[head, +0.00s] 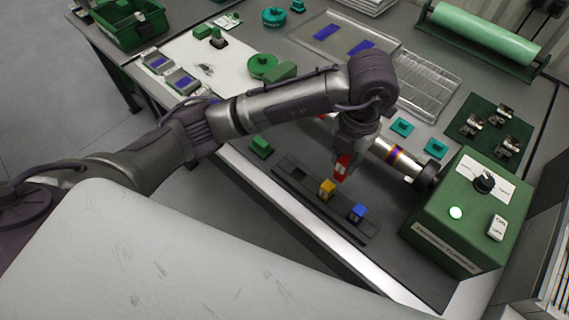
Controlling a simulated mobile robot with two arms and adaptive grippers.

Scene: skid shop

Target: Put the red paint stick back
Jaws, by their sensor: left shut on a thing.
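My left gripper (346,158) is shut on the red paint stick (342,168). It holds the stick pointing down, slightly tilted, over the back edge of a dark slotted rack (297,182). The stick's lower tip looks close to the rack, but I cannot tell whether it touches. A yellow stick (327,189) stands in the middle of the rack and a blue stick (357,212) stands toward its right end. The left part of the rack holds no stick. My right gripper is not in view.
A green control box (445,231) with a knob and a lit button stands right of the rack. A small green block (261,147) sits left of the rack. Wire trays (427,84) lie farther back.

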